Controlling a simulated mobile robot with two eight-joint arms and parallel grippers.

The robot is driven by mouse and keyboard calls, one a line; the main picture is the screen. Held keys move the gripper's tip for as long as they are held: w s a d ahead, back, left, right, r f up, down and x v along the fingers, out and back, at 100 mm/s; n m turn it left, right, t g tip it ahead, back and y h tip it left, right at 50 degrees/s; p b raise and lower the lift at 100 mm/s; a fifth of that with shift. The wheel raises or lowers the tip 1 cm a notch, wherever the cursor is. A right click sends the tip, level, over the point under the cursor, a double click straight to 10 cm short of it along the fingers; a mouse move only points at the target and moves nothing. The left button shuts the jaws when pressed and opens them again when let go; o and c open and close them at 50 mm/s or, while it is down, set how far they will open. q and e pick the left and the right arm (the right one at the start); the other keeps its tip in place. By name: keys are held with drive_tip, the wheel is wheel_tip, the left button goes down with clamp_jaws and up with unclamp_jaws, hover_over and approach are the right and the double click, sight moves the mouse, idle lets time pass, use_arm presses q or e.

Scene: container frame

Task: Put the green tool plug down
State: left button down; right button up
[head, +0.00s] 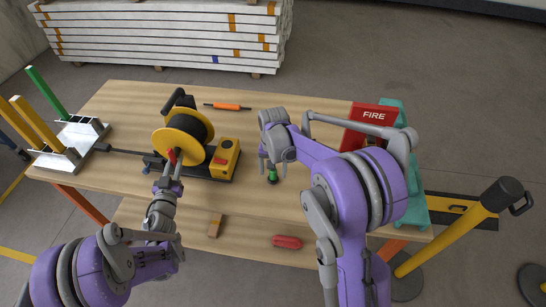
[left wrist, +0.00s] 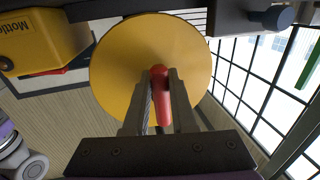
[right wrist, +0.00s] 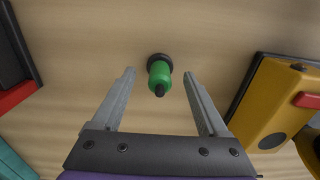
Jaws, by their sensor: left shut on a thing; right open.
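The green tool plug (right wrist: 159,76) stands upright on the wooden table, on a dark round base, in the right wrist view. It also shows in the head view (head: 272,174). My right gripper (right wrist: 159,78) is open, its two fingers on either side of the plug with gaps on both sides; in the head view the right gripper (head: 273,166) is above the table at the plug. My left gripper (left wrist: 160,75) is shut on a red handle (left wrist: 161,98) in front of the yellow reel disc (left wrist: 130,50). The red handle also shows in the head view (head: 171,156).
A yellow box (head: 224,158) with a red button stands beside the reel, left of the right gripper. A red FIRE box (head: 372,116) stands at the table's right. An orange screwdriver (head: 230,106), a wooden block (head: 215,225) and a red object (head: 287,242) lie on the table.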

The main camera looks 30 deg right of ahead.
wheel_tip(320, 180, up, 10)
drive_tip(key=shift+s+a+r, duration=0.1)
drive_tip(key=shift+s+r, duration=0.05)
drive_tip(key=shift+r, duration=0.35)
drive_tip(key=s+a+f+n+t, duration=0.1)
drive_tip(key=s+a+n+t, duration=0.1)
drive_tip(key=s, duration=0.9)
drive_tip(key=s+a+f+n+t, duration=0.2)
drive_tip(key=s+a+n, duration=0.3)
drive_tip(key=s, duration=0.7)
drive_tip(key=shift+a+t, duration=0.7)
drive_tip(key=shift+a, duration=0.15)
use_arm(q)
drive_tip(key=c, duration=0.7)
unclamp_jaws()
drive_tip(key=shift+o, duration=0.2)
